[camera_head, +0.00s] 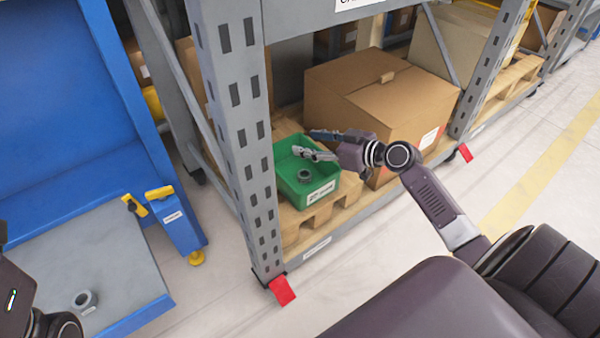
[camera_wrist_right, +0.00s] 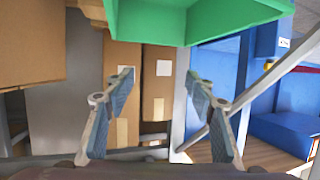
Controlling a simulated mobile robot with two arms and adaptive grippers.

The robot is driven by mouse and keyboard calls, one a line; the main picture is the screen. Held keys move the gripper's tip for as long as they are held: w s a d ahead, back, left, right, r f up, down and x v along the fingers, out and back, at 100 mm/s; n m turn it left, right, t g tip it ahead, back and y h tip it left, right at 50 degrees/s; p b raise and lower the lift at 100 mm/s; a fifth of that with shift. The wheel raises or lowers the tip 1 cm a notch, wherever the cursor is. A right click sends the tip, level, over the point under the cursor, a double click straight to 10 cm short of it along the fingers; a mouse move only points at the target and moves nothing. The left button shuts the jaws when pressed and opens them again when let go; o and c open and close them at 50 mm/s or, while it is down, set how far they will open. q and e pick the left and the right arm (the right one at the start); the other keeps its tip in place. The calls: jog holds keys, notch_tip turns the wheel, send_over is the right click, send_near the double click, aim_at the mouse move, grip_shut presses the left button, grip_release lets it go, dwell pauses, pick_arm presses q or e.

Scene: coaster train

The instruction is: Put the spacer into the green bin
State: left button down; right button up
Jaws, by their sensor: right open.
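The green bin (camera_head: 323,190) stands on a wooden pallet on the rack's bottom shelf. A grey ring-shaped spacer (camera_head: 304,176) lies inside it on the floor of the bin. A similar grey ring (camera_head: 84,299) lies on the grey plate of the blue station at lower left. My right gripper (camera_head: 312,144) is open and empty above the far side of the bin. In the right wrist view the open fingers (camera_wrist_right: 160,84) have nothing between them, and the green bin (camera_wrist_right: 200,22) shows at the top.
A large cardboard box (camera_head: 385,95) stands on the pallet to the right of the bin, close to my right wrist. A grey rack upright (camera_head: 236,120) rises just left of the bin. The blue station (camera_head: 75,110) is further left, with bare floor between.

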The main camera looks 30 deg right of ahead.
jog(key=v, duration=1.2)
dwell(0.3)
